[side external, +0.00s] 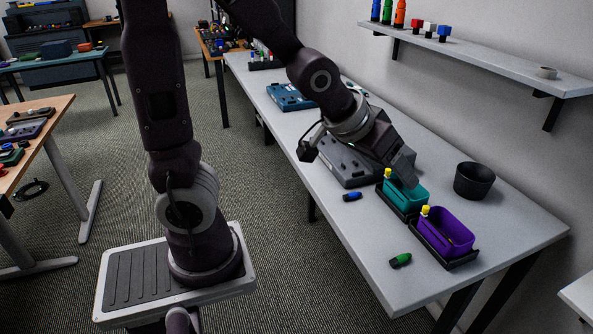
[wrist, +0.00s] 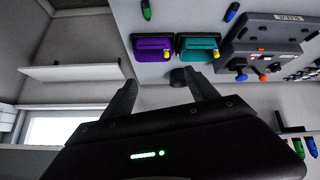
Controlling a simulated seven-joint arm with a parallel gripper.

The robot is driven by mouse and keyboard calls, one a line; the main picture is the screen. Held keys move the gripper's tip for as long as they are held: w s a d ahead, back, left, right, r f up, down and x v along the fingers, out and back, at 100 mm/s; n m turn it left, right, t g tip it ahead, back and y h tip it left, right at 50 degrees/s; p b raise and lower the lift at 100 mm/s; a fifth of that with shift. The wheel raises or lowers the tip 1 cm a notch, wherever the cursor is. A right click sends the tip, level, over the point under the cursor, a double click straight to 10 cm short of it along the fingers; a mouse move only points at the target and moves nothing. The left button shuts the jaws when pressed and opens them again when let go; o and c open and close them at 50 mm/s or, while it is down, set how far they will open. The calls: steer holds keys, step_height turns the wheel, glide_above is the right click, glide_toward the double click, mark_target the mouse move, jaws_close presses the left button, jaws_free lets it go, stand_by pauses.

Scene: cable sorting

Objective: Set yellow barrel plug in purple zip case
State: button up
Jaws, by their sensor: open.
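The purple zip case (side external: 462,225) sits open in a black tray near the right end of the table; it also shows in the wrist view (wrist: 150,44). A yellow upright piece (side external: 425,210) stands at its left corner. A similar yellow piece (side external: 387,173) stands at the corner of the teal case (side external: 411,190). I cannot tell whether either yellow piece is the barrel plug. My gripper (side external: 406,172) is over the teal case area, pointing down and to the right. In the wrist view its two fingers (wrist: 162,92) are apart with nothing between them.
A green plug (side external: 401,260) and a blue plug (side external: 352,196) lie on the table's near side. A dark round cup (side external: 474,180) stands behind the cases. A grey device (side external: 345,165) sits left of the teal case. A wall shelf (side external: 490,55) hangs behind.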

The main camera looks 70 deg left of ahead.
steer(key=s+d+r+m+g, duration=0.1)
steer(key=s+r, duration=0.1)
steer(key=s, duration=0.7)
steer(key=s+d+r+m+g, duration=0.1)
steer(key=s+r, duration=0.2)
steer(key=s, duration=0.7)
steer(key=shift+d+m, duration=0.2)
steer(key=shift+m, duration=0.1)
steer(key=shift+w, duration=0.1)
stand_by(0.4)
